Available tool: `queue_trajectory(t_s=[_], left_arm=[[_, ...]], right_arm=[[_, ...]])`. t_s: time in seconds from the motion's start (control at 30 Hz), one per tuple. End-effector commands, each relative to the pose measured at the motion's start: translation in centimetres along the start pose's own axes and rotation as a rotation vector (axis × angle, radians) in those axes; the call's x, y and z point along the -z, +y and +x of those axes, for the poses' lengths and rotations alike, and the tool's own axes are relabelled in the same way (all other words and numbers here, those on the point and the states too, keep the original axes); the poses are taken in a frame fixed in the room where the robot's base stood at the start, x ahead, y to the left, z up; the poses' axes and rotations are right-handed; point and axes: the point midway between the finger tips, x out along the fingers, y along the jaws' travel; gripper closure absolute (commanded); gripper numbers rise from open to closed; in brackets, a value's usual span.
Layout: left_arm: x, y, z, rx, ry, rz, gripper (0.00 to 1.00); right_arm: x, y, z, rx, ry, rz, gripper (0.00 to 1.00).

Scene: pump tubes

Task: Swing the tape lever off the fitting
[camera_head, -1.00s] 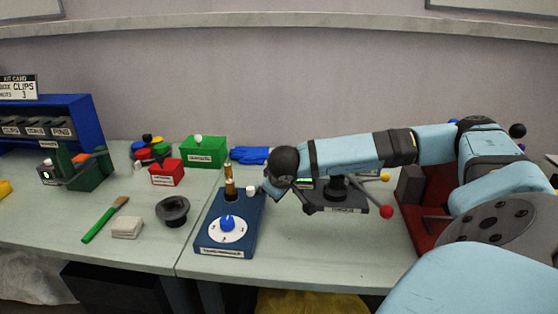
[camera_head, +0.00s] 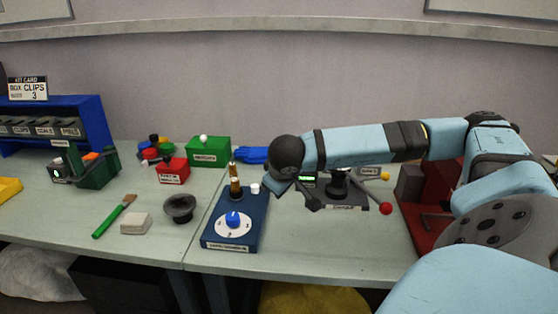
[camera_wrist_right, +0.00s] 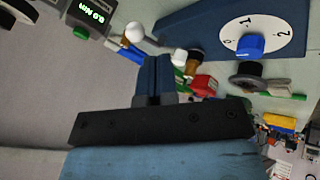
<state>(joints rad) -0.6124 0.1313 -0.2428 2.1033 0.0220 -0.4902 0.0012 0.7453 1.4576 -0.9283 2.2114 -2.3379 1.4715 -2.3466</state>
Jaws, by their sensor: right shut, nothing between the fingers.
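A blue station (camera_head: 215,235) carries a blue dial on a white numbered disc, a brass-coloured upright fitting (camera_head: 235,187) and a small white knob (camera_head: 254,188) just right of the fitting. The knob looks like the lever's end; its arm is hard to make out. My right gripper (camera_head: 277,187) is just right of the knob, pointing down, partly hidden by my dark wrist. In the wrist view its blue fingers (camera_wrist_right: 158,75) are together and empty. A white knob (camera_wrist_right: 134,32) shows beyond the fingertips; contact cannot be told. My left gripper is out of view.
A dark device (camera_head: 347,202) with red and yellow ball-ended levers stands right of my gripper. A green box (camera_head: 209,152) and blue gloves (camera_head: 252,155) lie behind. A black cup-like part (camera_head: 180,209) and a pale block (camera_head: 136,223) sit left.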

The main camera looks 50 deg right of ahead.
Motion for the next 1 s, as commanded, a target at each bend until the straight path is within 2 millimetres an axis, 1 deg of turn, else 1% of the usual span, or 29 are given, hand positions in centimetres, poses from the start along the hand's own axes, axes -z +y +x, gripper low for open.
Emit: queue_trajectory(t_s=[0.03,0.1,0.2,0.3,0.47,1.0], left_arm=[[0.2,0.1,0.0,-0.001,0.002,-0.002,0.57],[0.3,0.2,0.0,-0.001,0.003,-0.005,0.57],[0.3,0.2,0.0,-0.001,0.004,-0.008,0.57],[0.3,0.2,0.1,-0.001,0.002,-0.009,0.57],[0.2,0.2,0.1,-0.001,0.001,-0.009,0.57],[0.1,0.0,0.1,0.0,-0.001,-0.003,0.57]], right_arm=[[0.0,0.1,-1.1,0.0,0.003,-0.001,1.0],[-0.1,0.2,-2.2,0.0,0.003,-0.001,1.0],[-0.2,0.3,-3.4,-0.001,0.003,0.0,1.0],[-0.3,0.3,-4.1,0.001,0.002,-0.001,1.0],[-0.3,0.3,-4.3,0.001,0.0,0.0,1.0],[-0.3,0.3,-4.3,0.001,0.0,0.0,1.0]])
